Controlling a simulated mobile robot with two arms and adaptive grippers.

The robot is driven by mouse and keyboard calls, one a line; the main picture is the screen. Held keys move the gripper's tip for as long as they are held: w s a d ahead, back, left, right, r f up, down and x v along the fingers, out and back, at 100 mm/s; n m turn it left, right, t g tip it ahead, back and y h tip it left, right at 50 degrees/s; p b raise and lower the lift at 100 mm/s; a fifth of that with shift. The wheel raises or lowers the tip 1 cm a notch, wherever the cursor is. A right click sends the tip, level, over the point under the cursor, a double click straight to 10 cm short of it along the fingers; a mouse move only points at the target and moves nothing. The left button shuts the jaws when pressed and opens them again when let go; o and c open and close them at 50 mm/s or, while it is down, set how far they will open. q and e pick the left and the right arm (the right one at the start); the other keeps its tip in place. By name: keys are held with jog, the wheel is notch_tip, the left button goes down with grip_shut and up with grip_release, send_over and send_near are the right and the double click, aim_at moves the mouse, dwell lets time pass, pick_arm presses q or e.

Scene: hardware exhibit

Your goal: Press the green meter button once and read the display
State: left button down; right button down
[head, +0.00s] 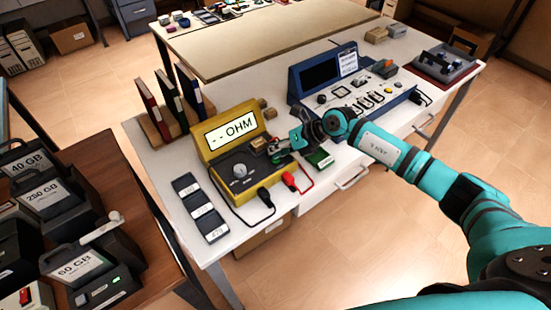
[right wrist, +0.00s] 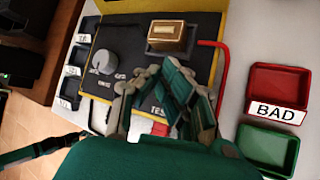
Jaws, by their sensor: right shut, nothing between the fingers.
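The yellow meter (head: 204,149) stands on the white bench in the head view, and its display (head: 230,130) reads "-- OHM". Its dark panel shows in the right wrist view (right wrist: 118,42) with a grey knob (right wrist: 104,62) and a partly covered "TES..." label (right wrist: 157,108). A brass-coloured block (right wrist: 167,36) sits in a holder on the panel. My right gripper (head: 273,150) is shut and empty, low over the panel's right side. Its fingers cover much of the area by the label, so I cannot tell whether they touch the green button.
A red bin marked BAD (right wrist: 279,86) and a green bin (right wrist: 268,148) stand right of the meter. Black (head: 265,196) and red (head: 290,181) plugs are at its front edge. A blue console (head: 294,87) stands behind, and labelled trays (head: 201,210) lie left.

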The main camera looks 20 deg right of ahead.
jog(key=shift+f, duration=0.4)
jog(key=shift+r, duration=0.1)
dwell(0.3)
jog(key=shift+r+p, duration=0.65)
jog(key=shift+r, duration=0.25)
jog(key=shift+r, duration=0.1)
notch_tip(320, 180, up, 5)
jog(key=p, duration=0.4)
dwell(0.5)
